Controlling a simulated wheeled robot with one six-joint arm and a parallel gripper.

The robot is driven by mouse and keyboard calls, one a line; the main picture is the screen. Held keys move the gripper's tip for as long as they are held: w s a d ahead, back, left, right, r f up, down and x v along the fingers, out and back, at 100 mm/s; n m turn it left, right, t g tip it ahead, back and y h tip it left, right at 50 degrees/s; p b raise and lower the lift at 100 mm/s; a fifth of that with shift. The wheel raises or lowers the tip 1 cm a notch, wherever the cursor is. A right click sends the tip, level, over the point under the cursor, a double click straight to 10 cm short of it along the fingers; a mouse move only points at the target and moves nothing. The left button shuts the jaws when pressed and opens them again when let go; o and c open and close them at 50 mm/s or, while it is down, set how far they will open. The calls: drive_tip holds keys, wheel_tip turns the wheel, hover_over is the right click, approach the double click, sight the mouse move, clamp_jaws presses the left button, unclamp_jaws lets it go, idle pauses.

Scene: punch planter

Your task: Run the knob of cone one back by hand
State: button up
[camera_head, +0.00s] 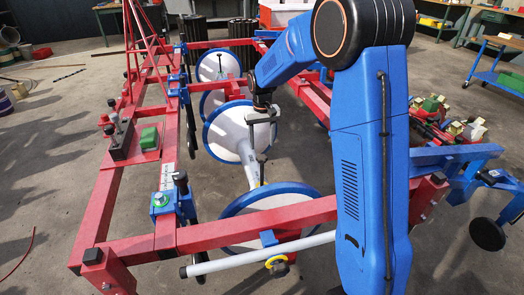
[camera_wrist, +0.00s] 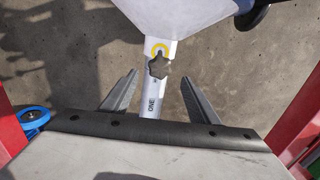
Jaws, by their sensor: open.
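Cone one (camera_wrist: 180,14) is at the top of the wrist view, with its white tube (camera_wrist: 152,105) marked ONE running down below it. The dark star-shaped knob (camera_wrist: 158,66) sits on the tube with a yellow ring behind it. My gripper (camera_wrist: 159,77) is open, one finger on each side of the tube, with the knob about level with the fingertips. Neither finger visibly touches it; the depth gap is hard to judge. In the head view my gripper (camera_head: 262,122) is beside a middle white cone (camera_head: 230,133); the knob there is not clear.
The cones hang in a red frame (camera_head: 106,190) with blue fittings. A nearer cone (camera_head: 265,203) has its own knob (camera_head: 277,265) near a grey bar (camera_head: 230,262). Red beams (camera_wrist: 8,130) flank the gripper in the wrist view. Open floor lies left.

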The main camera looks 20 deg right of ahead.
wheel_tip(320, 180, up, 10)
drive_tip(key=shift+r, duration=0.2)
idle(0.4)
wheel_tip(320, 180, up, 17)
drive_tip(key=shift+r, duration=0.2)
idle(0.4)
idle(0.6)
drive_tip(key=s+d+f+t, duration=0.1)
drive_tip(key=s+d+f, duration=0.1)
drive_tip(key=s, duration=0.9)
drive_tip(key=s+d+f+t, duration=0.1)
drive_tip(key=s+d+f, duration=0.1)
drive_tip(key=s, duration=0.9)
drive_tip(key=s+d+f+t, duration=0.1)
drive_tip(key=s+d, duration=0.1)
drive_tip(key=s, duration=0.9)
drive_tip(key=s+f+t, duration=0.1)
drive_tip(key=s+f, duration=0.8)
drive_tip(key=s, duration=0.1)
drive_tip(key=shift+d+t, duration=0.25)
drive_tip(key=shift+t, duration=0.15)
